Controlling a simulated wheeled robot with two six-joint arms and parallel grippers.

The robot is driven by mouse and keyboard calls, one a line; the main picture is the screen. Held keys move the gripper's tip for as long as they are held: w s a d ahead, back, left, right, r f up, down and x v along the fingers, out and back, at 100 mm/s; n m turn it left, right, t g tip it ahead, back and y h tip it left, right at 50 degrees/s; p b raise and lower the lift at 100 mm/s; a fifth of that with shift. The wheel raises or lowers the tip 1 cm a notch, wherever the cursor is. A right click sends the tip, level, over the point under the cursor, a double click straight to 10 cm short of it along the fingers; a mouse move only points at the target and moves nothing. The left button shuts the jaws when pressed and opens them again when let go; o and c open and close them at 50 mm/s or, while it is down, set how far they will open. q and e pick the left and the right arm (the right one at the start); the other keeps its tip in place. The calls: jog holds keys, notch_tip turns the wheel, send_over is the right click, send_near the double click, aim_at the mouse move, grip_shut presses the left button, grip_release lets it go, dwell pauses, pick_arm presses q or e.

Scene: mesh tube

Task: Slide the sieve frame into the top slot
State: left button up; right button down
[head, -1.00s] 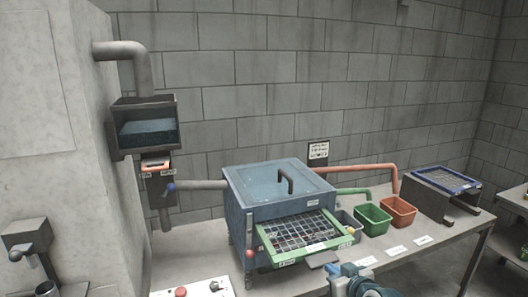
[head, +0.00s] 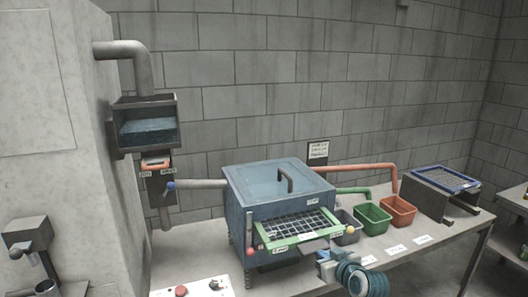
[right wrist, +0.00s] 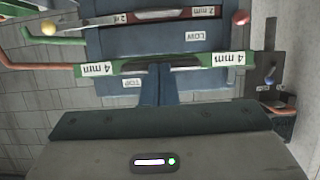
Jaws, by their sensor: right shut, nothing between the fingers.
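The green sieve frame (head: 300,238), with its dark mesh, is partly inside the front of the blue box (head: 285,185), and its front part sticks out. In the right wrist view its green front bar (right wrist: 215,61) carries "4 mm" labels and a dark handle. A "TOP" label (right wrist: 133,83) and a "LOW" label (right wrist: 196,36) show on the blue box. My right gripper (head: 324,256) is in front of the frame's bar. In the right wrist view my right gripper's fingers (right wrist: 158,82) are closed together at the bar's handle, holding nothing. My left gripper is not in view.
A "2 mm" bar with red ends (right wrist: 165,14) sits at the LOW level. Grey, green (head: 373,217) and orange (head: 398,210) bins stand right of the box. A stand with a blue-framed sieve (head: 445,179) is further right. A control panel (head: 195,289) lies front left.

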aim_at(313, 245)
jog(key=shift+w+a+f+b, duration=0.1)
jog(key=shift+w+a+b, duration=0.25)
jog(key=shift+w, duration=0.7)
jog(key=shift+w+a+f+b, duration=0.1)
jog(key=shift+w+a+b, duration=0.25)
jog(key=shift+w, duration=0.65)
jog(key=shift+w+a+f+b, duration=0.15)
jog(key=shift+w+a, duration=0.35)
jog(key=shift+w, duration=0.55)
jog(key=shift+w+a, duration=0.1)
jog(key=shift+w, duration=0.25)
jog(key=s+d+p, duration=0.2)
jog(key=s+p, duration=0.1)
jog(key=s, duration=0.3)
jog(key=shift+s+d+r+p, duration=0.2)
jog(key=shift+s+d+p, duration=0.1)
jog(key=shift+p, duration=0.1)
jog(key=shift+f, duration=0.1)
